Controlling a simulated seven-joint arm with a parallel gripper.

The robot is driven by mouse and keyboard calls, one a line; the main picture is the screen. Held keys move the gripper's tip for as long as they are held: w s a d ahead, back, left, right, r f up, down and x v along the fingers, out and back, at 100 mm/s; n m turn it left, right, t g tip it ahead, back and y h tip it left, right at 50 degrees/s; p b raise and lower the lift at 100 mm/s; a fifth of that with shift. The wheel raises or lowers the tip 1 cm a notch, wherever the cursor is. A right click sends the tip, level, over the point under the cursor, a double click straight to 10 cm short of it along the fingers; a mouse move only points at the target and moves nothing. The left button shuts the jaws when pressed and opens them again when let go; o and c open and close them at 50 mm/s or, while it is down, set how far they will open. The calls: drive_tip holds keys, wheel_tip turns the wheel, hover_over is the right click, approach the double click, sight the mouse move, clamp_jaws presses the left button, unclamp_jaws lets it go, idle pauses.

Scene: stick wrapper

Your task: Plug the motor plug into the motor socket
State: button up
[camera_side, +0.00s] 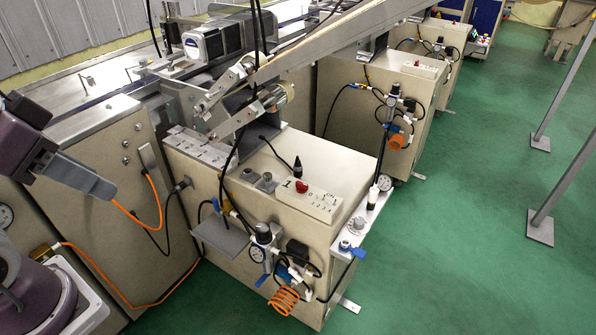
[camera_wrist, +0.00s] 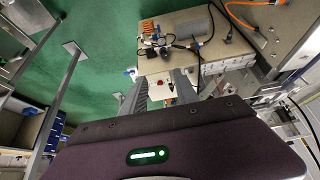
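A black cone-shaped plug (camera_side: 297,168) stands upright on the front cabinet's top, with a black cable running back from it. A black-and-white plug (camera_side: 374,195) stands on the ledge to the right. Round grey fittings (camera_side: 267,178) sit on the cabinet top left of the black plug; I cannot tell which thing is the motor plug or the motor socket. My gripper (camera_side: 108,190) is at the far left in the side view, well away from both plugs.
The front cabinet (camera_side: 215,180) carries a switch box with a red knob (camera_side: 302,186). Orange cable (camera_side: 157,205) hangs near my gripper. Air fittings and an orange coiled hose (camera_side: 284,300) stick out in front. Metal posts (camera_side: 565,175) stand at right; green floor lies open between.

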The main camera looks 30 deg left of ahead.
drive_tip(key=o, duration=0.3)
